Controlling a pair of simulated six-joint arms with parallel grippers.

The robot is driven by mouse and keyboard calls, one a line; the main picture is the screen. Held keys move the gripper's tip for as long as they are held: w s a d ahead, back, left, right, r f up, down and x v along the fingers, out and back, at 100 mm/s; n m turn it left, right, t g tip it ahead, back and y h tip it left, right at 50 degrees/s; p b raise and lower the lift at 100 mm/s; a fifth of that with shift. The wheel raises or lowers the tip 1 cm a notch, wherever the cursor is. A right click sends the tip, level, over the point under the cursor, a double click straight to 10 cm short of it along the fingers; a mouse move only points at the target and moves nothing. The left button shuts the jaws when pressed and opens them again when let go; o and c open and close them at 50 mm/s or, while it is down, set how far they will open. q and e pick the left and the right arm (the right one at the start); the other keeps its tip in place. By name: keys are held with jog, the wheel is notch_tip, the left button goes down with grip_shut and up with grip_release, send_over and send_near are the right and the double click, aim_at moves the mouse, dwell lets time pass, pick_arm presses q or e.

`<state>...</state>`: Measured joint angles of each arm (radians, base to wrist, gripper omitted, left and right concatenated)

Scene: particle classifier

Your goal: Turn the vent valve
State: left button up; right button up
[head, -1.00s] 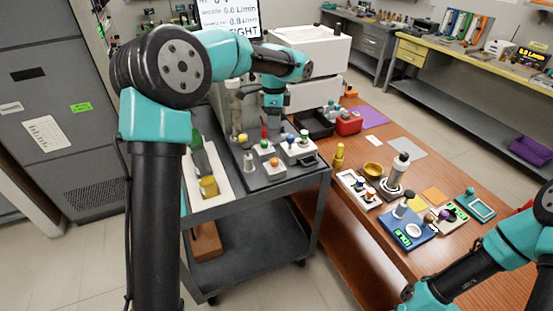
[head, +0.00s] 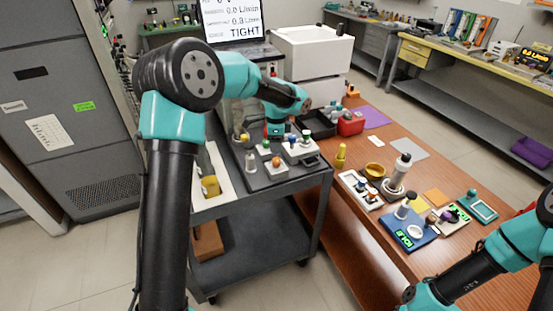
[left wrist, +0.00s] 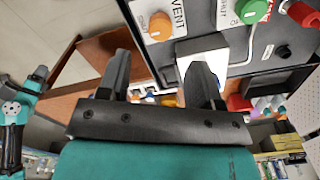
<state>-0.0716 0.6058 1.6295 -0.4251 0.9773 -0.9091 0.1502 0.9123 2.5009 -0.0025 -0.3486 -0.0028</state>
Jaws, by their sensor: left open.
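The vent valve is an orange knob (left wrist: 160,27) on a white plate marked VENT in the left wrist view. In the head view an orange knob (head: 277,162) on the cart's dark panel appears to be the same one. My left gripper (left wrist: 161,75) is open, with nothing seen between its fingers. The knob lies beyond the fingertips, apart from them. In the head view the left gripper (head: 275,130) hangs over the back of the panel, its fingers hard to make out. Only part of my right arm shows at lower right; its gripper is out of view.
Green (left wrist: 253,10) and red (left wrist: 303,14) knobs sit near the vent knob. A screen (head: 232,20) reading TIGHT stands behind the panel. The wooden table (head: 345,225) to the right holds several small devices and a bottle.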

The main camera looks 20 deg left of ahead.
aim_at(277, 159)
pick_arm(q)
notch_tip(277, 159, down, 8)
jog(key=shift+r, duration=0.15)
dwell(0.3)
jog(key=c, duration=0.9)
